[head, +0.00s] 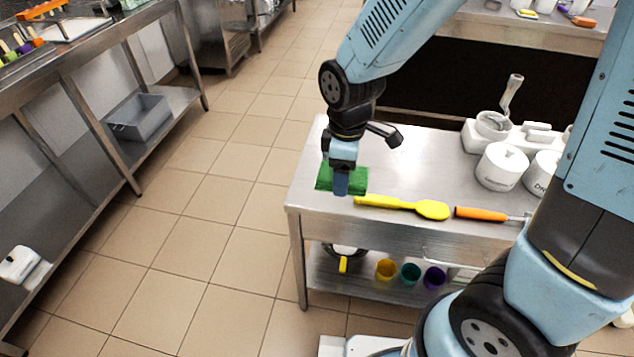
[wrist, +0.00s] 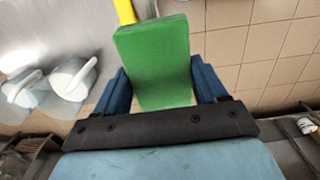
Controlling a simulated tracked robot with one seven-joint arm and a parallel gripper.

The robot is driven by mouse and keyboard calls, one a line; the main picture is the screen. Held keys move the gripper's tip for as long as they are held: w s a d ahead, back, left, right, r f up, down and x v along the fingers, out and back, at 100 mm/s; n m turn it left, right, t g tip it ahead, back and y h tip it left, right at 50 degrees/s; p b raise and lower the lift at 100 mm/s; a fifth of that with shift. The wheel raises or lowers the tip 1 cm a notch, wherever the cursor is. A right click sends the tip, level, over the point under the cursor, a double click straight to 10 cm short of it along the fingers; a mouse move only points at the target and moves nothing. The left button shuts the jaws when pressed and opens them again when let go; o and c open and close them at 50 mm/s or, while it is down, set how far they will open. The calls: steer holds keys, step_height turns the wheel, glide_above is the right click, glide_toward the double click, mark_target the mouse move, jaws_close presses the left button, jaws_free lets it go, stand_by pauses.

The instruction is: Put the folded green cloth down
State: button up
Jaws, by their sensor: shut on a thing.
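The folded green cloth (head: 353,179) is at the left end of the steel table in the head view. My gripper (head: 341,183) points down at it, and its fingers hide part of the cloth. In the wrist view the cloth (wrist: 155,55) lies between the two blue fingers of my gripper (wrist: 160,85), which are shut on it. I cannot tell whether the cloth touches the tabletop or is just above it.
A yellow spatula (head: 405,205) and an orange-handled tool (head: 482,214) lie along the table's front edge. White lidded pots (head: 502,166) stand at the right. The middle of the steel tabletop (head: 415,170) is clear. Coloured cups (head: 410,273) stand on the shelf below.

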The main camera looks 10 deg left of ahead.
steer(key=w+a+f, duration=0.1)
steer(key=a+f, duration=0.1)
steer(key=w+a+f, duration=0.1)
steer(key=w+f, duration=0.1)
steer(key=w+a+f, duration=0.2)
steer(key=f, duration=0.1)
steer(key=shift+w+a, duration=0.15)
steer(key=shift+a, duration=0.15)
steer(key=shift+w+a+f, duration=0.1)
steer(key=shift+f, duration=1.6)
steer(key=o, duration=1.2)
